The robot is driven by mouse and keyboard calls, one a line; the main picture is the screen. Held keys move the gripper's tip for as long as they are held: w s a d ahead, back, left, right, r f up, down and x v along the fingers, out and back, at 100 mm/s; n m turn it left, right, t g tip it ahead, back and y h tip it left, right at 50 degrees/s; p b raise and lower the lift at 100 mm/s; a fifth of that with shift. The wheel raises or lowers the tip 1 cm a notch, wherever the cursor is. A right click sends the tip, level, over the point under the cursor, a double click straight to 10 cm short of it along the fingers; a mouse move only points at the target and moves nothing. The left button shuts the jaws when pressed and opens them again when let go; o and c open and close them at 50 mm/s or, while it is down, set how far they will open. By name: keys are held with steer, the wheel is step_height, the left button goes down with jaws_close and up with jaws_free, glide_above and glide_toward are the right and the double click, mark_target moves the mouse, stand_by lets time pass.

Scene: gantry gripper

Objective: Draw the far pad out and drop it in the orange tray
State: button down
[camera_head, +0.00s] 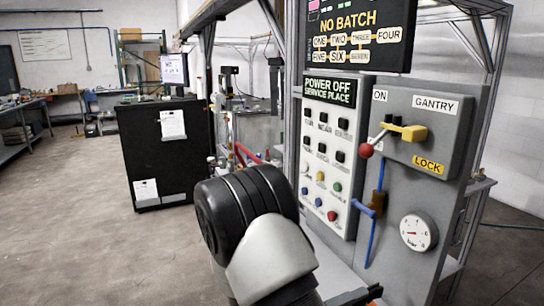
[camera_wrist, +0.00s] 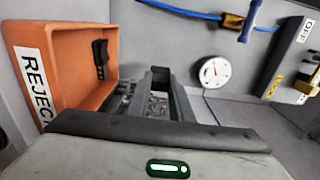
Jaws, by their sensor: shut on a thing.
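The orange tray (camera_wrist: 38,42), marked REJECT, stands at the left of the wrist view. A small black ridged piece (camera_wrist: 100,58), which looks like a pad, is inside it against the wall. In the head view my arm hides the gripper and the tray.
A grey panel carries a round gauge (camera_head: 418,231), a blue-handled valve (camera_head: 371,206), a red-knobbed lever (camera_head: 367,150) and a yellow lock part (camera_head: 412,132). The gauge (camera_wrist: 210,71) is right of my gripper in the wrist view. The button panel (camera_head: 326,160) reads POWER OFF.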

step_height(320, 180, down, 3)
steer(key=shift+f+b, duration=0.15)
steer(key=shift+b, duration=1.1)
steer(key=c, duration=1.5)
jaws_free()
steer(key=p+v, duration=0.1)
steer(key=v, duration=1.6)
steer(key=shift+s+a+p, duration=0.1)
steer(key=shift+a+p, duration=0.1)
steer(key=shift+p, duration=0.15)
